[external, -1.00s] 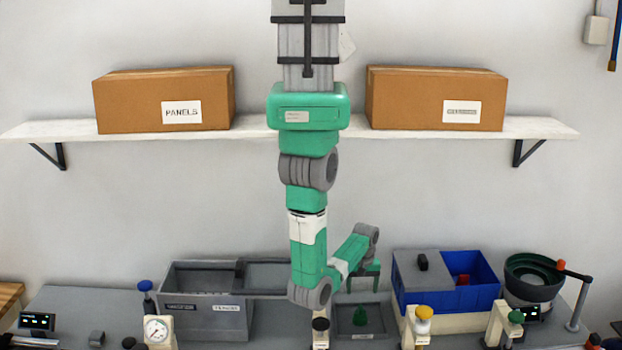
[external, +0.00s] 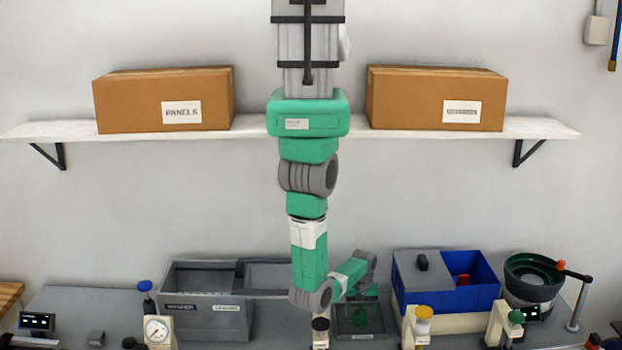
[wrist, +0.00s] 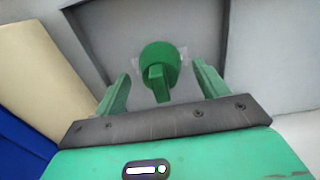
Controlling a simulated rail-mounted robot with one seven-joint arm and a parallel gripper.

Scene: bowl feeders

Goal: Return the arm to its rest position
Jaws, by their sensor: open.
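My gripper (external: 362,293) hangs low over a small grey tray (external: 378,331) right of the middle of the bench. In the wrist view the two green fingers of my gripper (wrist: 161,72) are apart, with nothing held. A green part with a round head and a short stem (wrist: 160,58) lies on the grey tray floor and shows between the fingers. In the external view this green part (external: 360,317) is partly hidden by my gripper. I cannot tell the exact gap between the fingers and the part.
A grey two-part bin (external: 220,318) stands left of the arm. A blue bin (external: 470,299) and a dark green bowl feeder (external: 534,275) stand to the right. A pressure gauge (external: 157,329) is at the front left. Above, a white shelf (external: 250,132) carries two cardboard boxes.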

